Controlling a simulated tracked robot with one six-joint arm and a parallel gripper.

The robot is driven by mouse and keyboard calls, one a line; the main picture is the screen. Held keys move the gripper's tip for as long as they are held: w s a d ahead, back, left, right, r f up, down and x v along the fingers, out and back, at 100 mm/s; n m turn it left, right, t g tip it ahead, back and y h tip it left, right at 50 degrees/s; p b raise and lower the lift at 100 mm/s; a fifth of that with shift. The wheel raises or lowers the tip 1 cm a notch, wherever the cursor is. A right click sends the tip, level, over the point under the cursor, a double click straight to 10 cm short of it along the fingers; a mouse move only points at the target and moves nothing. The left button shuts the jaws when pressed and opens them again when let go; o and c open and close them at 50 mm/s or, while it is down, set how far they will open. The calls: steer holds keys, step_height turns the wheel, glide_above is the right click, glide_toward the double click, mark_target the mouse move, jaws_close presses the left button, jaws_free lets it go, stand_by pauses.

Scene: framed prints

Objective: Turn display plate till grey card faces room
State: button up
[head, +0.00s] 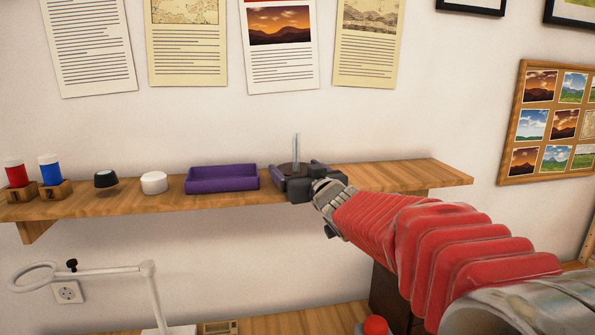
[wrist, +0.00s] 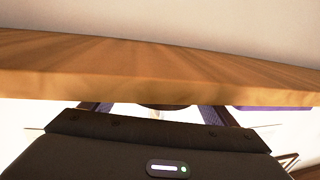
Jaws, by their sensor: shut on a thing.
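The display plate (head: 295,168) is a dark round disc on the wooden shelf, with a thin pale grey upright card (head: 296,147) standing on it. The card shows almost edge-on in the head view, so I cannot tell which face is turned to the room. My gripper (head: 299,174) is at the shelf's front, its two fingers on either side of the disc, shut on it. In the wrist view the disc (wrist: 160,106) shows only as a dark sliver between my fingers at the shelf edge; the card is hidden there.
A purple tray (head: 222,179) stands just left of my gripper on the shelf (head: 405,176). Farther left are a white knob (head: 154,182), a black knob (head: 106,179) and blue and red cylinders in wooden blocks. The shelf right of the plate is clear. Prints hang above.

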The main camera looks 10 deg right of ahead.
steer(key=o, duration=1.1)
steer(key=shift+c, duration=0.2)
steer(key=s+d, duration=0.2)
steer(key=s, duration=1.1)
steer(key=shift+s+d, duration=0.2)
steer(key=shift+s, duration=0.15)
